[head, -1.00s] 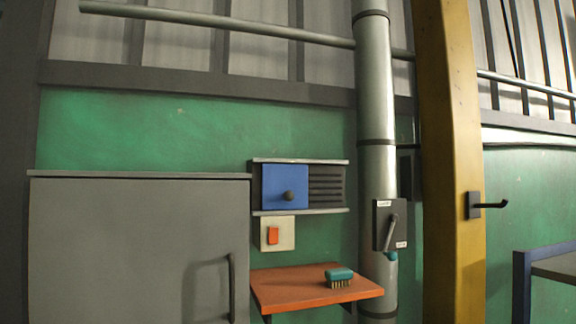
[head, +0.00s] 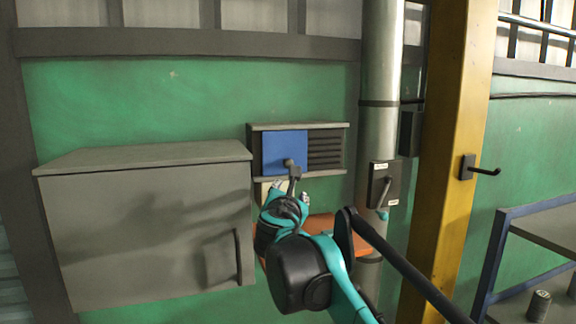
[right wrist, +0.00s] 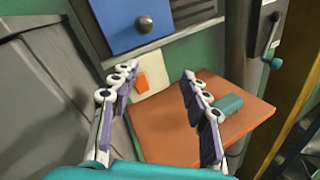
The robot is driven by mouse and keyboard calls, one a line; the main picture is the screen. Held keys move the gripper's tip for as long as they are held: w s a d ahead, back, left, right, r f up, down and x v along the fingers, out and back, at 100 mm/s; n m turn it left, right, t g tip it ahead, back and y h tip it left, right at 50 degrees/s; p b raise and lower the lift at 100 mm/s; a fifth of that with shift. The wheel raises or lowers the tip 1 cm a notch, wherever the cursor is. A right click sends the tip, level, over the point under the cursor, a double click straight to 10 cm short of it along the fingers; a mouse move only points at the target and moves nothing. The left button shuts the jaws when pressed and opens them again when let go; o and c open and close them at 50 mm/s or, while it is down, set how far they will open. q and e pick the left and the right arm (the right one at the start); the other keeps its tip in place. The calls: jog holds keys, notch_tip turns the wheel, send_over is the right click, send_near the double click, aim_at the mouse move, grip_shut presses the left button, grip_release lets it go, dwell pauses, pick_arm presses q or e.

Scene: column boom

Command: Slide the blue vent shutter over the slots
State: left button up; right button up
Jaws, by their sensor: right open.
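The blue vent shutter (head: 283,150) sits at the left of its grey rail frame (head: 298,126). The dark slots (head: 325,149) lie bare to its right. A round knob (right wrist: 144,23) sticks out of the shutter near its lower edge. My right gripper (right wrist: 155,70) is open and empty, its fingers spread below the shutter and apart from the knob in the right wrist view. In the head view the right gripper (head: 283,180) reaches up in front of the wall, just under the shutter, and partly hides the switch plate. My left gripper is not in view.
An orange shelf (right wrist: 170,135) with a teal brush (right wrist: 222,108) is below the vent. A grey cabinet (head: 140,230) stands left. A pipe (head: 377,80) with a lever box (head: 382,185) and a yellow post (head: 445,150) with a hook stand right. An orange switch (right wrist: 142,82) sits below the shutter.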

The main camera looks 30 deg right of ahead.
aim_at(288, 165)
jog(key=w+d+r+n, duration=0.1)
jog(key=w, duration=0.2)
jog(key=w+d+r+n+p, duration=0.1)
jog(key=w+d, duration=0.1)
jog(key=w, duration=0.1)
jog(key=w+d+r+n+t, duration=0.1)
jog(key=w+r+n, duration=0.1)
jog(key=shift+w+d+r+p, duration=0.1)
jog(key=shift+w+d+p, duration=0.2)
jog(key=shift+w+d, duration=0.1)
jog(key=shift+s, duration=0.1)
jog(key=shift+c, duration=0.2)
grip_shut()
